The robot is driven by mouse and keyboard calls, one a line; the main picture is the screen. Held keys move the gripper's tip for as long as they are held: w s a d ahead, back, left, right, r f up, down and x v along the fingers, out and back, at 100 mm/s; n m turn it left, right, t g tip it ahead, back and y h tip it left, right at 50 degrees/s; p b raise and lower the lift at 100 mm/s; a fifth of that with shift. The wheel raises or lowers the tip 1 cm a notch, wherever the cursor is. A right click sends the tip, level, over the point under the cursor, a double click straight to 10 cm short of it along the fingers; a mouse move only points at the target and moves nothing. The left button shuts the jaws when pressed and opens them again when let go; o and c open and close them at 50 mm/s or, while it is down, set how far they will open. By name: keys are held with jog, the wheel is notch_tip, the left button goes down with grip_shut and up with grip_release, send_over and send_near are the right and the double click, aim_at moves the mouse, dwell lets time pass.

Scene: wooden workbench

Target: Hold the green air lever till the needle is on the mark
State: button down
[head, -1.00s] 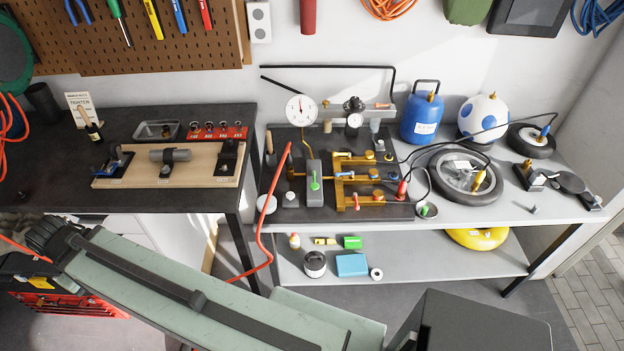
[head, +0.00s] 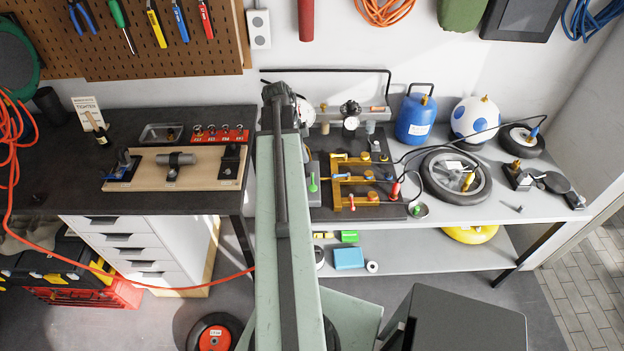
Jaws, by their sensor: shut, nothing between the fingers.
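The green air lever (head: 313,184) stands on a grey block (head: 313,199) at the left of the bench fixture, just right of my arm. The large white dial gauge (head: 307,110) is partly covered by my arm, so its needle and mark cannot be read. A small gauge (head: 351,123) stands to its right; its needle is too small to read. My arm rises through the middle of the head view and its dark far end lies just left of the large gauge. My gripper's fingers do not show.
Brass manifold (head: 352,170) with coloured valves sits right of the lever. A blue tank (head: 416,120), a white-and-blue ball (head: 475,119) and a wheel (head: 455,193) stand farther right. A wooden clamp board (head: 147,183) is on the left bench. The lower shelf holds a blue box (head: 348,258).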

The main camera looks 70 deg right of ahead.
aim_at(314, 188)
jog(key=shift+f, duration=0.1)
jog(key=b+x, duration=0.9)
jog(key=w+b+x, duration=0.1)
jog(key=b+x, duration=0.4)
jog(key=shift+a+f, duration=0.15)
jog(key=shift+a, duration=0.05)
